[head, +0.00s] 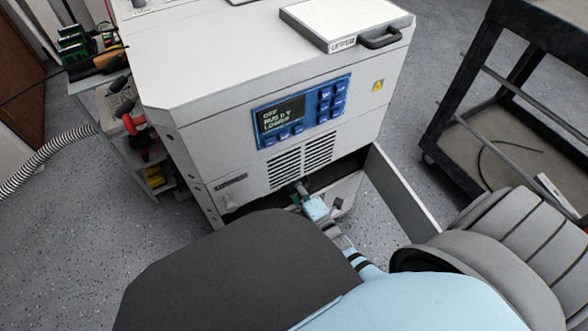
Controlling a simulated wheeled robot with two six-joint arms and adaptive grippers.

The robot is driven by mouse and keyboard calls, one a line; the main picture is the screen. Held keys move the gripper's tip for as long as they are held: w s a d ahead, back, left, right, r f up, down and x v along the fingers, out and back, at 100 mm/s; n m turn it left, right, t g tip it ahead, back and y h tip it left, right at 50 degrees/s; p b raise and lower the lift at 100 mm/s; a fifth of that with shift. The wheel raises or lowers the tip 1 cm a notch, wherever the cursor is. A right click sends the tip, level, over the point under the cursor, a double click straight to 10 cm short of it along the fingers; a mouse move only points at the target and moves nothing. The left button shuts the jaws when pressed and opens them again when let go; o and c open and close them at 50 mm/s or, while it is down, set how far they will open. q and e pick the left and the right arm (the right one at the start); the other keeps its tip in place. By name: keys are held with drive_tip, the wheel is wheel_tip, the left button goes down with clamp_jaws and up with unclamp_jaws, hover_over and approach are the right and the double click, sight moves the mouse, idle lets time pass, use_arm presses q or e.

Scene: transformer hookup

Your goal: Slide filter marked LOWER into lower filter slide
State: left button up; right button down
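A white flat filter (345,18) with a dark handle lies on top of the white cabinet. Its front label is small and blurred, and looks more like UPPER than LOWER. No filter clearly marked LOWER can be made out. In the cabinet's lower front there is a dark opening (350,166) with an open door panel (402,190) at its right. My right gripper (300,189) is low at the cabinet front, below the vent slots, by the opening. Its fingers are too small and partly hidden to tell whether they hold anything. My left gripper is not in view.
The cabinet has a blue control panel (302,110) with a lit display. A black cart (510,130) stands at the right. A shelf unit with tools (135,125) and a ribbed hose (45,160) are at the left. The open door juts out beside my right arm.

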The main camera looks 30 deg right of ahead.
drive_tip(key=shift+w+b, duration=0.3)
drive_tip(key=shift+w, duration=0.6)
drive_tip(key=c, duration=1.4)
unclamp_jaws()
drive_tip(key=shift+c, duration=0.2)
drive_tip(key=shift+s+p, duration=0.9)
drive_tip(key=shift+s, duration=1.65)
drive_tip(key=s, duration=1.2)
drive_tip(key=shift+a, duration=0.2)
